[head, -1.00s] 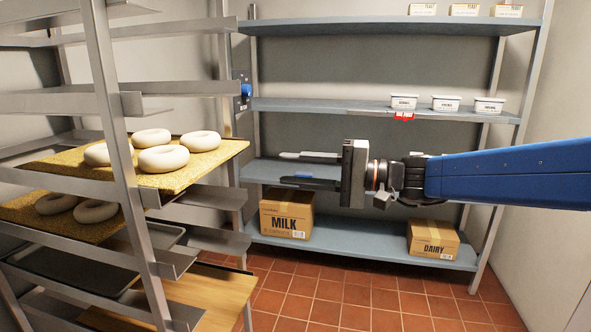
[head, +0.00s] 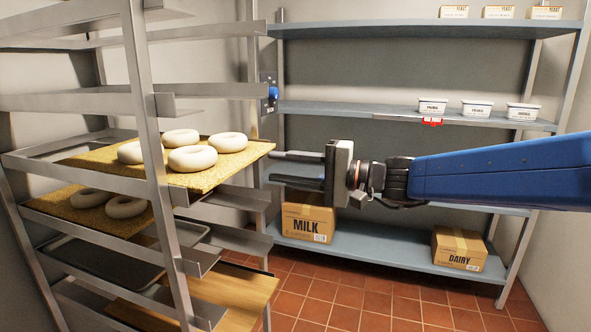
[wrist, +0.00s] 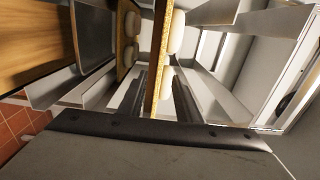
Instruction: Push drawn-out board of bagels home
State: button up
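The drawn-out board (head: 232,166) is a tan, grainy board that sticks out of the rack to the right, past the front upright. Several pale bagels (head: 192,158) lie on it. It shows edge-on in the wrist view (wrist: 160,65). My gripper (head: 268,168) points left at the board's outer edge, its two fingers apart with a gap between them. In the wrist view the board's edge lines up with the gap between the fingers (wrist: 160,98). I cannot tell whether they touch it.
The metal rack (head: 147,120) has a lower board of bagels (head: 85,215), a dark tray and a bare wooden board (head: 235,288) below. Blue shelving (head: 350,240) stands behind with a milk box (head: 307,222) and a dairy box (head: 459,249). Red tiled floor is clear in front.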

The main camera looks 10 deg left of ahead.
aim_at(248, 163)
jog(key=shift+w+a, duration=0.2)
jog(key=shift+a, duration=2.25)
jog(key=shift+w+a, duration=0.2)
jog(key=shift+a, duration=2.25)
jog(key=shift+c, duration=0.3)
grip_shut()
jog(key=shift+a, duration=0.1)
